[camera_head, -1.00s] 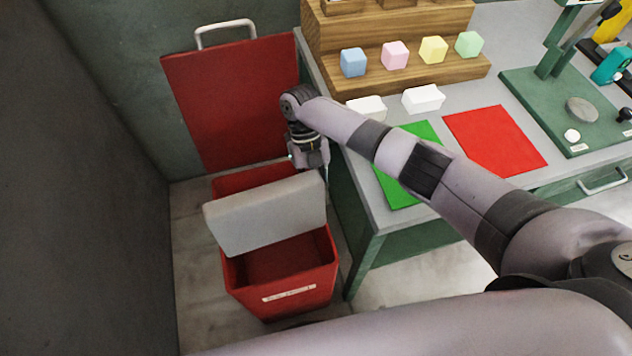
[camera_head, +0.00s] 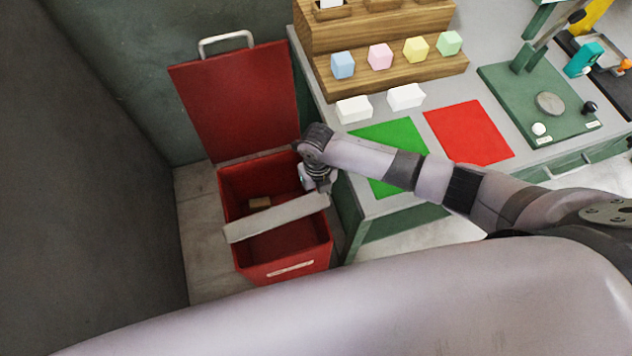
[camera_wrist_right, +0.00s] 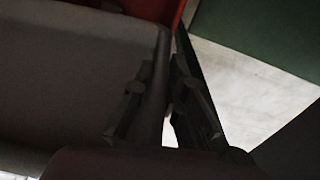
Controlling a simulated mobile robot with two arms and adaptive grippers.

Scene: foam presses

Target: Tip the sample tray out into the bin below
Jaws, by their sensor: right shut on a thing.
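The grey sample tray (camera_head: 275,219) is held across the opening of the red bin (camera_head: 288,270). In the head view it shows as a narrow, slanting strip. My right gripper (camera_head: 325,188) is at the tray's right end, above the bin's right side. In the right wrist view the fingers (camera_wrist_right: 170,105) are shut on the edge of the tray (camera_wrist_right: 75,85), which fills the left part. A small brown block (camera_head: 259,203) shows inside the bin behind the tray. The tray hides part of the bin's inside. My left gripper is not in view.
The bin's red lid (camera_head: 240,105) stands open against the wall. The grey table (camera_head: 352,205) is close to the right of the bin.

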